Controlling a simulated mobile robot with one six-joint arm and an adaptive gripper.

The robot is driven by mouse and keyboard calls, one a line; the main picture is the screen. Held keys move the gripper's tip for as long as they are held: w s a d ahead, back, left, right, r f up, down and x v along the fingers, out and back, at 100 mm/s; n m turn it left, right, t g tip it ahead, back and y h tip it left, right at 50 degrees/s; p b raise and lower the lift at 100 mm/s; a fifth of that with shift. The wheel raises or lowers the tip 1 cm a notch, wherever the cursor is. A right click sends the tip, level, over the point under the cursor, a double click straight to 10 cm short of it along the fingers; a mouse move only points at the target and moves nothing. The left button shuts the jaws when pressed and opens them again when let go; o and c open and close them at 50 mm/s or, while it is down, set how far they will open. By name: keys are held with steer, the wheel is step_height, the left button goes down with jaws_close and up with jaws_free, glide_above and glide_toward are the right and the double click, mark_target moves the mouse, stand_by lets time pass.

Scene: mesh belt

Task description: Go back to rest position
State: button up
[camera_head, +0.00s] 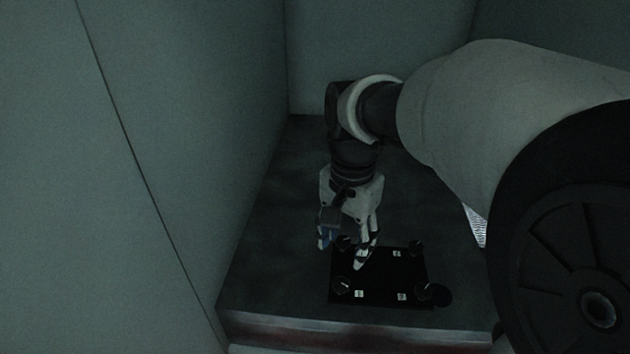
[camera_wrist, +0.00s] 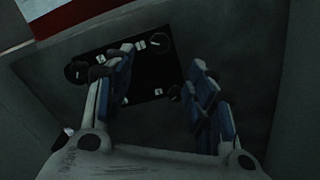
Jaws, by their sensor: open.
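My gripper (camera_head: 347,248) hangs from my arm over the left back part of a black plate (camera_head: 385,277) on the dark table. The plate carries small white square marks and dark round knobs near its corners. In the wrist view my gripper (camera_wrist: 160,95) is open, with blue-padded fingers spread and nothing between them. The plate (camera_wrist: 150,72) shows behind and beyond the left finger, which hides part of it. I cannot tell whether a fingertip touches the plate.
The dark table (camera_head: 260,270) has free room left of the plate. Grey walls (camera_head: 370,50) close it in at the left and back. A small dark round piece (camera_head: 441,295) lies at the plate's right front corner. A pale mesh patch (camera_head: 476,226) shows beside my large arm link.

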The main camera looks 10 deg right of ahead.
steer(key=shift+r, duration=0.2)
steer(key=shift+s, duration=0.1)
steer(key=s+f+n+t+b, duration=0.2)
steer(key=s+f+n+b, duration=0.2)
steer(key=s, duration=0.3)
steer(key=s+f+n+t+b, duration=0.2)
steer(key=s+f+n+b, duration=0.3)
steer(key=s, duration=0.3)
steer(key=shift+s+f+n+t+b, duration=0.2)
steer(key=shift+f+n+t+b, duration=0.15)
steer(key=shift+b, duration=0.25)
stand_by(1.0)
